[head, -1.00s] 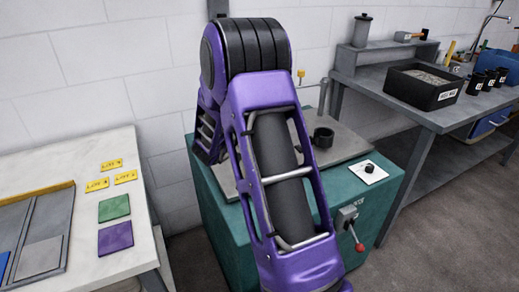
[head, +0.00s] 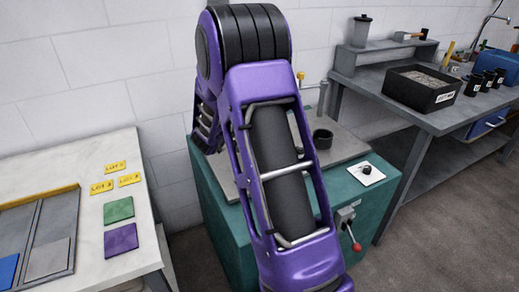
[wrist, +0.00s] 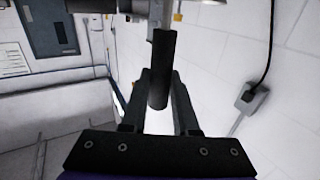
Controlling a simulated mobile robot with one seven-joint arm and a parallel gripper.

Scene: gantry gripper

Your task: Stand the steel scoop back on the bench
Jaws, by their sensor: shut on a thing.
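In the wrist view my gripper (wrist: 161,78) has its two dark fingers on either side of a dark cylindrical bar. This bar looks like the handle of the steel scoop (wrist: 160,58); it runs lengthwise between the fingers. Its far end meets grey parts at the top edge, and the scoop's bowl cannot be made out. In the head view my purple arm fills the middle, and my gripper and the scoop are out of sight below the frame. A grey bench (head: 408,113) stands against the wall at the right.
A teal machine (head: 225,225) with a red-knobbed lever (head: 355,240) stands behind my arm. The bench holds a black bin (head: 420,94), black cups (head: 488,80) and a canister (head: 361,32). A white-topped table (head: 95,180) with coloured squares is left. The bench's front left is clear.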

